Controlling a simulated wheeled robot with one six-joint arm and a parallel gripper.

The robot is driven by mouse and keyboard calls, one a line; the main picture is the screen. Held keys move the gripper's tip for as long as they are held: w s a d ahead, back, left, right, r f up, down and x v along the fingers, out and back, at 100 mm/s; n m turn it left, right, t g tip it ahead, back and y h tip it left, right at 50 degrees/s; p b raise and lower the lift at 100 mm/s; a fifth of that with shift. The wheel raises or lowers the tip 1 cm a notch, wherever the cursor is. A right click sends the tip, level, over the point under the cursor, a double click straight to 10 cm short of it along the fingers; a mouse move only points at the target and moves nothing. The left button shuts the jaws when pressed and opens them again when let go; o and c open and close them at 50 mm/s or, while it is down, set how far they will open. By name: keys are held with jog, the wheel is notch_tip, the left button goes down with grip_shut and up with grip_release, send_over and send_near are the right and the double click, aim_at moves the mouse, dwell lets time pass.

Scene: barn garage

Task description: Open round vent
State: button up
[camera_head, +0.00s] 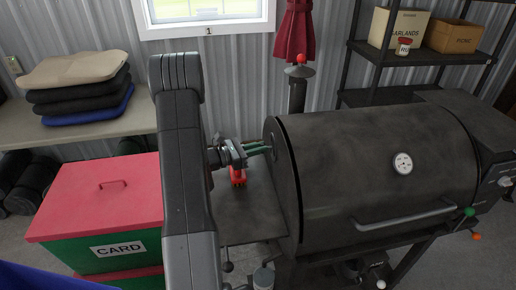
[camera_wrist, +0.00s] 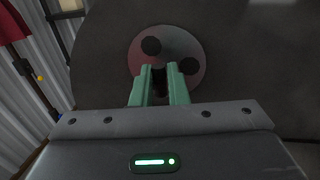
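The round vent is a grey-reddish disc (camera_wrist: 188,52) with dark round holes, set in the dark end face of the barrel grill (camera_head: 375,165). In the head view the vent sits at the grill's left end, seen nearly edge-on. My gripper (camera_head: 266,149) reaches toward that end from the left. In the wrist view its two green fingers (camera_wrist: 160,68) point at the lower middle of the disc. They are a little apart, with a dark narrow shape between them; I cannot tell whether it is a hole or a tab, or whether the fingertips touch the disc.
A side shelf (camera_head: 250,212) with a red brush (camera_head: 237,176) lies below my gripper. A red-lidded green box (camera_head: 105,200) stands at left, near a bench (camera_head: 60,135) with folded cloths. A chimney (camera_head: 297,95) rises behind the grill; a rack (camera_head: 430,55) stands at back right.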

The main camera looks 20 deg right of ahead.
grip_shut()
jog(key=n+p, duration=0.2)
jog(key=n, duration=0.1)
jog(key=n+g+y+p, duration=0.1)
jog(key=n+p, duration=0.2)
jog(key=n, duration=0.1)
jog(key=w+n+y+p, duration=0.1)
jog(key=n+p, duration=0.1)
jog(key=n, duration=0.1)
jog(key=shift+d+n+g, duration=0.1)
jog(key=shift+n+g, duration=0.2)
dwell(0.5)
jog(key=o, duration=0.6)
grip_release()
